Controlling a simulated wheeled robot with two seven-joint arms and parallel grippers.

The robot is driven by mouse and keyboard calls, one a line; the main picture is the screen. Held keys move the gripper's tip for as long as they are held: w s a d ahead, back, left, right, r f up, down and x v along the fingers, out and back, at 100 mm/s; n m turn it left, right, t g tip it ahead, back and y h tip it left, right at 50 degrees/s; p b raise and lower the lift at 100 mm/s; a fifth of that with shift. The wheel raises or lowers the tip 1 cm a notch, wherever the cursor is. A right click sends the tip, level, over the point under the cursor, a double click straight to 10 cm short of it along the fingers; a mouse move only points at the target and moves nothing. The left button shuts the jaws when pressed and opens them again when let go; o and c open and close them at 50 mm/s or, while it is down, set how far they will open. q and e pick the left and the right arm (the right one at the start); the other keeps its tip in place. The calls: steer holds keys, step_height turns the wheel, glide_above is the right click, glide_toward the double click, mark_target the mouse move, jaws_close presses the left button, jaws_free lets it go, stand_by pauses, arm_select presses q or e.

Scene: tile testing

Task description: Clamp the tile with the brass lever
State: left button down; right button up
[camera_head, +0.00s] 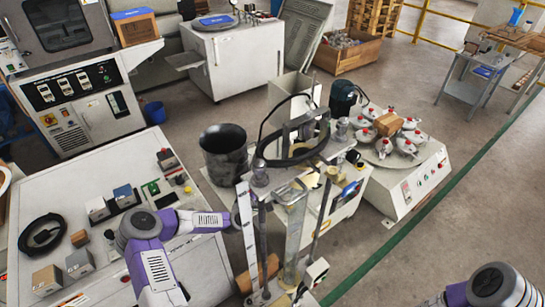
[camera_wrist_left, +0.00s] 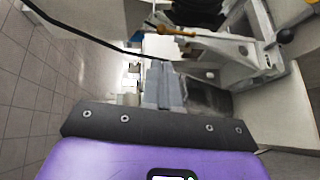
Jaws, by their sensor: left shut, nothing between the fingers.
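My left gripper (camera_wrist_left: 166,82) is shut and empty in the left wrist view. In the head view its purple arm reaches right to the testing machine (camera_head: 295,205), and the fingers are hard to make out beside the upright. A brass-coloured lever (camera_wrist_left: 175,31) with a dark pivot end lies ahead of and a little above the fingertips in the wrist view, apart from them. A dark grey flat slab (camera_wrist_left: 208,96), possibly the tile, lies right of the fingers on the pale machine frame (camera_wrist_left: 222,50). I cannot tell whether it is clamped. My right gripper is out of view.
A white bench (camera_head: 60,190) with small boxes and a coiled black cable (camera_head: 42,235) is at the left. A black bucket (camera_head: 224,152) stands behind the arm. A black-knobbed handle (camera_wrist_left: 284,36) juts out at the right of the wrist view.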

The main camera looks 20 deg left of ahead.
arm_select(q)
steer(key=w+b, duration=0.3)
steer(key=w, duration=0.6)
steer(key=shift+w+a+f, duration=0.25)
steer(key=shift+f, duration=0.2)
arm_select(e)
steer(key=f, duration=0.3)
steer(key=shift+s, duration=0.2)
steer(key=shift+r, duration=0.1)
